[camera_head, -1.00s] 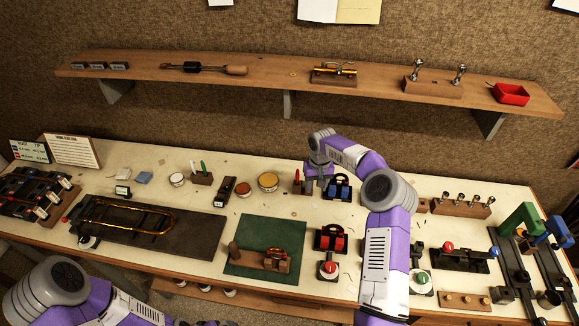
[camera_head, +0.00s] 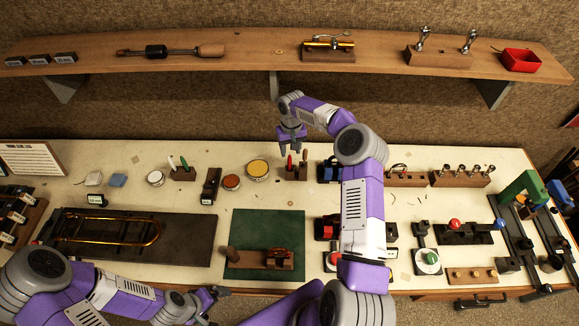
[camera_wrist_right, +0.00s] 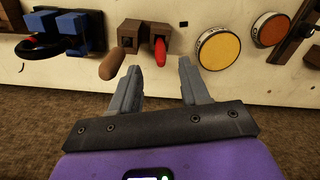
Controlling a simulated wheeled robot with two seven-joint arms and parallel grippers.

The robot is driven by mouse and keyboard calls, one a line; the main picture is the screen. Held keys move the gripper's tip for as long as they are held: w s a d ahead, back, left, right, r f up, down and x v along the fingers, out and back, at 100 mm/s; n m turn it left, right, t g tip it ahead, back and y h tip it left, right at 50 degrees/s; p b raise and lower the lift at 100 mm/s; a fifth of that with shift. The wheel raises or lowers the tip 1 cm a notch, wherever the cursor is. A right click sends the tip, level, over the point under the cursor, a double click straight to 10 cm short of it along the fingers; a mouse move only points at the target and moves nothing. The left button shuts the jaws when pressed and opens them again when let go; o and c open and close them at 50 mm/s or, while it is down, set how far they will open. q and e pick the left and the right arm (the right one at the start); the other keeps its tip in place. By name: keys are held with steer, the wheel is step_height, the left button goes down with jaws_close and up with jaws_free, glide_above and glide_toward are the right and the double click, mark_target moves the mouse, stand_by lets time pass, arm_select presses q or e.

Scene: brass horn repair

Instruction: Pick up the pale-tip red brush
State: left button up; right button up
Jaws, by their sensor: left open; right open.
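A red brush handle (camera_head: 290,163) stands in a small wooden block (camera_head: 296,174) at the back middle of the bench. It also shows in the right wrist view (camera_wrist_right: 160,50), in the right hole of the block; a brown handle (camera_wrist_right: 113,63) stands beside it. My right gripper (camera_head: 291,148) is open and empty, just above the block. In the right wrist view its fingers (camera_wrist_right: 159,68) point at the block, with the red handle between their lines, apart from them. My left gripper (camera_head: 214,300) is open and empty at the front edge.
A yellow-topped tin (camera_head: 258,170) and an orange-topped tin (camera_head: 231,182) stand left of the block. A blue and black holder (camera_head: 326,172) is close on its right. The shelf (camera_head: 230,67) runs behind my right arm. A green mat (camera_head: 265,232) lies in front.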

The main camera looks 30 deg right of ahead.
mark_target(290, 155)
step_height(290, 155, down, 5)
steer(key=shift+w+r+b, duration=0.1)
steer(key=shift+r+b, duration=0.05)
steer(key=shift+b, duration=0.8)
steer(key=shift+r, duration=0.1)
steer(key=shift+c, duration=0.5)
jaws_close()
